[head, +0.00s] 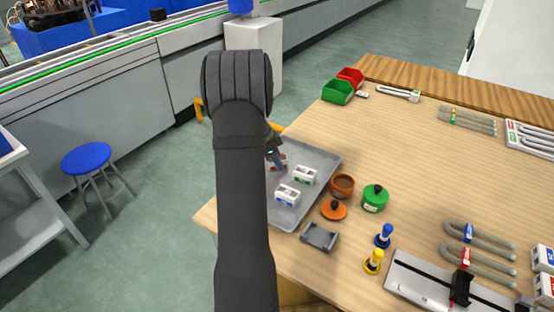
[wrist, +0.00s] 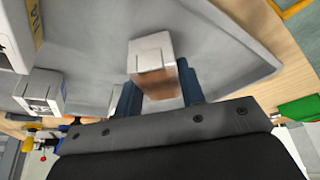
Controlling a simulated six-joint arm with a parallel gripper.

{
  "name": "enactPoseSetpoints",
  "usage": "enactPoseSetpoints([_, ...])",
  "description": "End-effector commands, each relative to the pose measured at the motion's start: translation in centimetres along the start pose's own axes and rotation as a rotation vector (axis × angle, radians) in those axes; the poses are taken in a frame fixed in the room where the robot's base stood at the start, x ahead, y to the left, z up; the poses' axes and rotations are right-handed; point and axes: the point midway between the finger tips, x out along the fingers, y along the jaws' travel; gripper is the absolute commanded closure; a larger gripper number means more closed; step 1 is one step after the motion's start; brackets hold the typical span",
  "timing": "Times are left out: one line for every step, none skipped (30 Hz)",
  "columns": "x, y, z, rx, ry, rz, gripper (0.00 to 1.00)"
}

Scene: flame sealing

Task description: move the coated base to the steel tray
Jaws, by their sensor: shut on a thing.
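The steel tray (head: 318,155) lies at the table's left corner, partly hidden behind my arm. It fills much of the wrist view (wrist: 215,35). My gripper (head: 277,160) is over the tray, low, with its upper part hidden by my arm. In the wrist view its blue fingers (wrist: 157,95) are shut on a small block with a pale top and a brown, coated-looking face, which I take as the coated base (wrist: 153,58). I cannot tell whether the base touches the tray. Two white marked blocks (head: 288,195) (head: 304,175) stand on the tray near my gripper.
A brown pot (head: 342,185), orange lid (head: 333,209), green pot (head: 375,198) and grey holder (head: 320,236) stand right of the tray. Blue (head: 384,236) and yellow (head: 374,261) pieces stand nearer. Red (head: 351,77) and green (head: 337,92) bins are behind. The table's middle is clear.

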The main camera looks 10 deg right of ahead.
Motion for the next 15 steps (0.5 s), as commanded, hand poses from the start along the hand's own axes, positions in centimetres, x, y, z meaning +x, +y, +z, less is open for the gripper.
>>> enactPoseSetpoints([-0.01, -0.01, -0.01, 0.000, 0.000, 0.000, 0.87])
enactPoseSetpoints([0.02, 0.00, 0.00, 0.000, 0.000, 0.000, 0.87])
enactPoseSetpoints([0.10, 0.00, 0.04, 0.000, 0.000, 0.000, 0.87])
enactPoseSetpoints([0.19, 0.01, 0.08, 0.000, 0.000, 0.001, 0.87])
enactPoseSetpoints([0.29, 0.01, 0.12, 0.000, 0.000, 0.001, 0.87])
enactPoseSetpoints([0.32, 0.01, 0.13, 0.000, 0.000, 0.001, 0.60])
enactPoseSetpoints([0.30, 0.01, 0.12, 0.000, 0.000, 0.000, 0.54])
enactPoseSetpoints([0.29, 0.01, 0.12, 0.000, 0.000, 0.000, 0.48])
enactPoseSetpoints([0.28, 0.01, 0.11, 0.000, 0.000, 0.000, 0.42])
enactPoseSetpoints([0.28, 0.01, 0.11, 0.000, 0.000, 0.000, 0.42])
enactPoseSetpoints([0.28, 0.00, 0.11, 0.000, 0.000, 0.000, 0.42])
enactPoseSetpoints([0.27, 0.00, 0.11, 0.000, 0.000, 0.000, 0.42])
enactPoseSetpoints([0.27, 0.00, 0.11, 0.000, 0.000, 0.000, 0.42])
enactPoseSetpoints([0.27, 0.00, 0.11, 0.000, 0.000, 0.000, 0.42])
enactPoseSetpoints([0.27, 0.00, 0.11, 0.000, 0.000, 0.000, 0.42])
